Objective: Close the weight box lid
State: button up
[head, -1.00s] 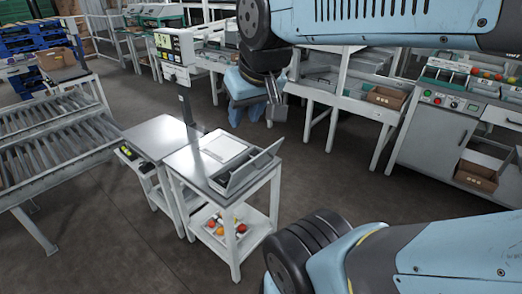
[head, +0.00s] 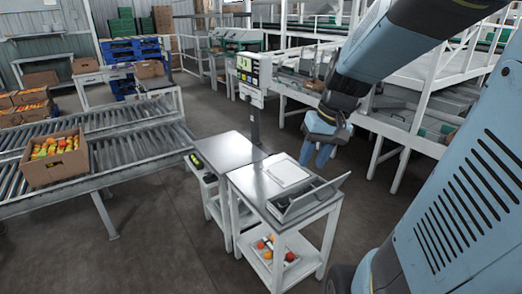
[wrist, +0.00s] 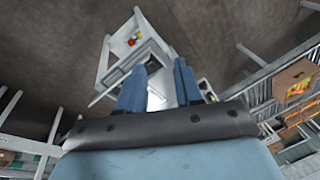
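The weight box (head: 288,207) sits on the steel top of a small white-legged table (head: 262,190).
A white tray (head: 288,173) lies behind the weight box. A second steel table (head: 225,150) adjoins on the left, with a display post (head: 252,85) behind it. Tomatoes (head: 265,243) lie on the lower shelf. Floor in front is clear.

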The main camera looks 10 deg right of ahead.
jog(key=w+d+f+m+g+y, duration=0.1)
jog(key=w+d+f+m+y, duration=0.1)
jog(key=w+d+f+y, duration=0.4)
jog(key=m+t+y, duration=0.3)
jog(key=m+t, duration=0.4)
jog(key=t, duration=0.4)
send_near(325, 187)
jog(key=x, duration=0.8)
jog(key=shift+s+a+r, duration=0.1)
jog(key=shift+s+a, duration=0.2)
jog(key=shift+a, duration=0.1)
jog(key=shift+w+a+f, duration=0.3)
jog(key=shift+w, duration=0.25)
jog(key=shift+w+a+f, duration=0.25)
jog(key=shift+w+a, duration=0.1)
jog(key=shift+w, duration=0.2)
jog(key=shift+s+d+r, duration=0.1)
jog(key=shift+s+d, duration=0.05)
jog(key=shift+d, duration=0.1)
jog(key=shift+s+d+r, duration=0.2)
jog(key=shift+s+r, duration=0.2)
jog(key=shift+s, duration=0.1)
jog(key=shift+w+f, duration=0.2)
jog(key=shift+w, duration=0.05)
jog(key=shift+c, duration=1.1)
jog(key=shift+d+r, duration=0.1)
grip_shut()
